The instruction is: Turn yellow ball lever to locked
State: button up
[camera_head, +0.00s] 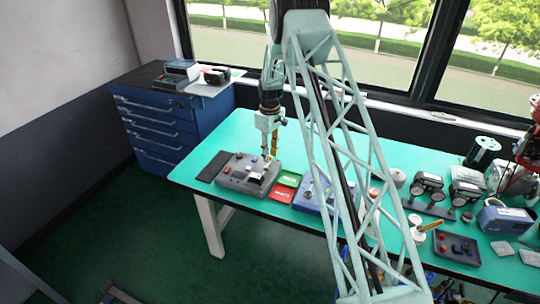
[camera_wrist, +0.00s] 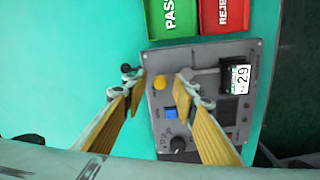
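The valve positioner is a grey box (camera_head: 240,182) on the green table, under my gripper. In the wrist view its grey panel (camera_wrist: 200,55) carries a yellow ball (camera_wrist: 161,82), a blue button (camera_wrist: 170,112), a black knob (camera_wrist: 178,144) and a display (camera_wrist: 236,79) reading 29. My gripper (camera_wrist: 160,78) is open, with its yellow-padded fingers on either side of the ball and visible gaps to it. The gripper also shows in the head view (camera_head: 270,157), pointing down over the box. The lever's stem and any locked marking cannot be made out clearly.
A green PASS tray (camera_wrist: 172,17) and a red REJECT tray (camera_wrist: 222,14) lie beside the box. A blue device (camera_head: 312,195), gauges (camera_head: 428,185) and a dark control box (camera_head: 455,246) stand further right. A dark mat (camera_head: 214,166) lies left of the box.

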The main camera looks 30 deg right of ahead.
jog(key=shift+f, duration=0.1)
jog(key=c, duration=0.8)
jog(key=shift+c, duration=0.2)
jog(key=shift+s+m, duration=0.15)
jog(key=shift+m, duration=0.25)
jog(key=shift+s+d+m+b, duration=0.35)
jog(key=shift+m+b, duration=0.25)
jog(key=shift+m, duration=0.4)
jog(key=m, duration=0.1)
jog(key=s+m+b, duration=0.1)
jog(key=m, duration=0.1)
jog(key=shift+s+d, duration=0.1)
jog(key=shift+d, duration=0.05)
jog(key=s+m, duration=0.1)
jog(key=m, duration=0.1)
jog(key=s+m+b, duration=0.1)
jog(key=m, duration=0.1)
jog(key=shift+m, duration=0.3)
jog(key=shift+s+a+m+b, duration=0.15)
jog(key=shift+s+m+b, duration=0.15)
jog(key=shift+m, duration=0.65)
jog(key=shift+s+a+m+b, duration=0.1)
jog(key=shift+s+m+b, duration=0.2)
jog(key=shift+m, duration=0.65)
jog(key=shift+s, duration=0.1)
